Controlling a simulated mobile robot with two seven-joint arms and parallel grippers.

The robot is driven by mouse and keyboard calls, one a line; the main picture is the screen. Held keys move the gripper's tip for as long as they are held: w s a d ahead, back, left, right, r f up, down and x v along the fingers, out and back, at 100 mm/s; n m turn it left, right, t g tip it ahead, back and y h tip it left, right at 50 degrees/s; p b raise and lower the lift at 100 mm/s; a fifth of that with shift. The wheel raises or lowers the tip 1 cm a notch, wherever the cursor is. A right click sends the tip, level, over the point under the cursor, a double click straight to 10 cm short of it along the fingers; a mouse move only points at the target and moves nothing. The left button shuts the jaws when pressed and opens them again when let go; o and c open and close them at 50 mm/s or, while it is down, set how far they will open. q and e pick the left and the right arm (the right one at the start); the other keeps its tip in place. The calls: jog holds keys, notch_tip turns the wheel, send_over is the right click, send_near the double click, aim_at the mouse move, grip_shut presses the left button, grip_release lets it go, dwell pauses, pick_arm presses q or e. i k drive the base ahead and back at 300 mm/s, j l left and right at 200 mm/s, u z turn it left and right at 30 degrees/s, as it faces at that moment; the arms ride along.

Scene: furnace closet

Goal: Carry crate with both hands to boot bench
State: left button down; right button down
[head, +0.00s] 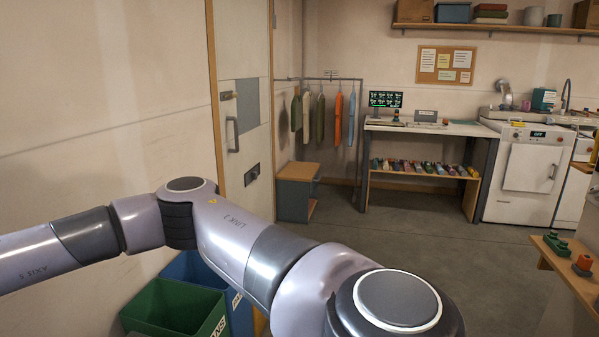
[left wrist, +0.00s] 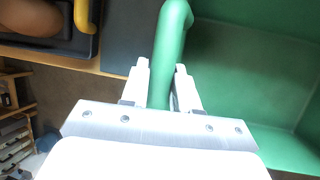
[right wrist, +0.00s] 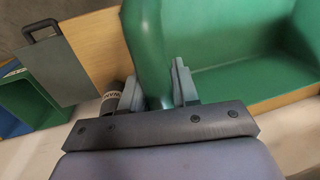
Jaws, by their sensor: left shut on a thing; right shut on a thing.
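The green crate (left wrist: 255,75) shows in both wrist views, only in part; the head view does not show it. In the left wrist view my left gripper (left wrist: 162,85) is shut on a rounded green bar of the crate. In the right wrist view my right gripper (right wrist: 157,85) is shut on another green bar, with the crate's wall (right wrist: 235,35) beyond it. The crate's inside looks empty where it shows. A low wood-topped bench (head: 299,170), perhaps the boot bench, stands by the far wall beside hanging garments. Neither gripper shows in the head view.
A green bin (head: 175,308) and a blue bin (head: 190,268) stand at the lower left by the door (head: 240,120). A workbench (head: 435,127) and a white machine (head: 526,175) line the far wall. Another wooden surface (head: 550,258) juts in at right. The middle floor is clear.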

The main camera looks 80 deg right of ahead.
aim_at(302, 174)
jog(key=k+l, duration=0.25)
jog(key=k, duration=0.15)
jog(key=k+l+z, duration=0.1)
jog(key=k+l, duration=0.15)
jog(key=k+z, duration=0.1)
jog(key=z, duration=2.1)
